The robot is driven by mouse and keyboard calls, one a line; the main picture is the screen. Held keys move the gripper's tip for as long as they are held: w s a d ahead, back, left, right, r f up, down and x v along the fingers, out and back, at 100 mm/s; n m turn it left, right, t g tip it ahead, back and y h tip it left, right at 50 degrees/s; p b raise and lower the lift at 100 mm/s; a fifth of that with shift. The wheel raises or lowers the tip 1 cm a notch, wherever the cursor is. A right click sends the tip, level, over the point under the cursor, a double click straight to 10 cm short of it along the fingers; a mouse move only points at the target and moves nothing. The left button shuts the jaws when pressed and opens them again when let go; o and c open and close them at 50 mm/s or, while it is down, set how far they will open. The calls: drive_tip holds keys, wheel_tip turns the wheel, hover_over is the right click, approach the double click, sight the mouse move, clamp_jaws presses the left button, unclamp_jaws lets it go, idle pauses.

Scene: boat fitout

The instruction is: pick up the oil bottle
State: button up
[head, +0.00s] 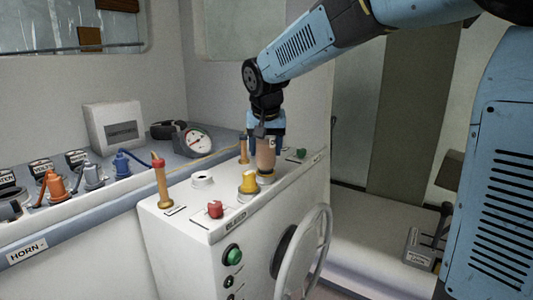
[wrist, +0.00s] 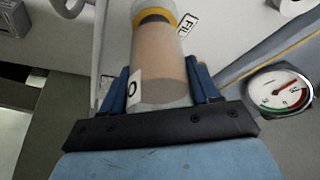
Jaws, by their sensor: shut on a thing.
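The oil bottle (head: 265,155) is a clear, rounded bottle with tan contents, upright over the top of the white console. It also shows in the wrist view (wrist: 160,65), with a yellow and dark band at its far end and a white label bearing an "O". My gripper (head: 265,138) comes down from above and is shut on the bottle, with one blue finger on each side of it in the wrist view. Whether the bottle's base touches the console I cannot tell.
A round gauge (head: 195,141) is behind to the left. A steering wheel (head: 305,255) is on the console's right side.

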drive_tip(key=shift+c, duration=1.2)
drive_tip(key=shift+r, duration=0.1)
drive_tip(key=shift+r, duration=0.3)
wheel_tip(320, 180, up, 2)
drive_tip(key=shift+r, duration=0.25)
drive_tip(key=shift+s+d+r, duration=0.75)
drive_tip(key=shift+s+r, duration=0.9)
drive_tip(key=shift+s, duration=0.55)
drive_tip(key=shift+s+d+r, duration=0.8)
drive_tip(key=shift+s+r, duration=0.8)
drive_tip(key=shift+s, duration=0.6)
drive_tip(key=shift+s+d+r, duration=0.75)
drive_tip(key=shift+s+r, duration=0.9)
drive_tip(key=shift+s, duration=0.55)
